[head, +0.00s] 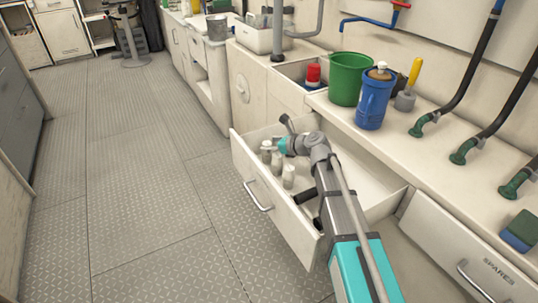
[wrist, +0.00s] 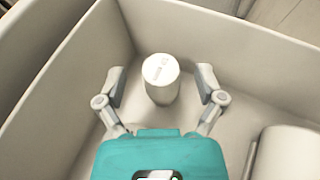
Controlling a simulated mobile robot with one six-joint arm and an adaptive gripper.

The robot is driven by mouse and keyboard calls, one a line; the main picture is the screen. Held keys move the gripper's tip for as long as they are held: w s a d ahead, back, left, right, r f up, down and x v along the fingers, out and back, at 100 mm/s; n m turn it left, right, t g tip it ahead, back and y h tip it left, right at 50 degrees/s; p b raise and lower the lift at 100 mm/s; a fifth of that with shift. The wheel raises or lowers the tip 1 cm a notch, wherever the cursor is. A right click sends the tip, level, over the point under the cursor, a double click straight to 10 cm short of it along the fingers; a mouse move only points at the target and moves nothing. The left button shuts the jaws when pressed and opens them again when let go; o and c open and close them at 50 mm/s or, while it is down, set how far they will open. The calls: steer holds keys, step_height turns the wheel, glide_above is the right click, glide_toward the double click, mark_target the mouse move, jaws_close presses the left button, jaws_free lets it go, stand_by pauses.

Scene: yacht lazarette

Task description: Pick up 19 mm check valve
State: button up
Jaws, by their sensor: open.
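A short off-white cylinder (wrist: 161,80) with small dark marking on its top stands upright in the drawer; I cannot read the marking or be sure that it is the 19 mm check valve. My gripper (wrist: 161,88) is open, with one finger on each side of this cylinder and gaps showing between. In the head view my gripper (head: 272,153) is low inside the open drawer (head: 243,170), by several small pale cylinders (head: 288,176). My arm hides part of the drawer's inside.
The drawer walls (wrist: 65,85) rise close to my gripper. Another pale rounded thing (wrist: 287,153) lies at the lower right of the wrist view. A green bucket (head: 349,79) and a blue container (head: 375,100) stand on the counter. The floor left of the drawer is clear.

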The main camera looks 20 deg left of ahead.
stand_by(0.3)
jaws_close()
stand_by(0.3)
steer(key=shift+r, duration=0.2)
step_height(320, 180, up, 10)
steer(key=p, duration=1)
steer(key=shift+f, duration=0.15)
stand_by(0.5)
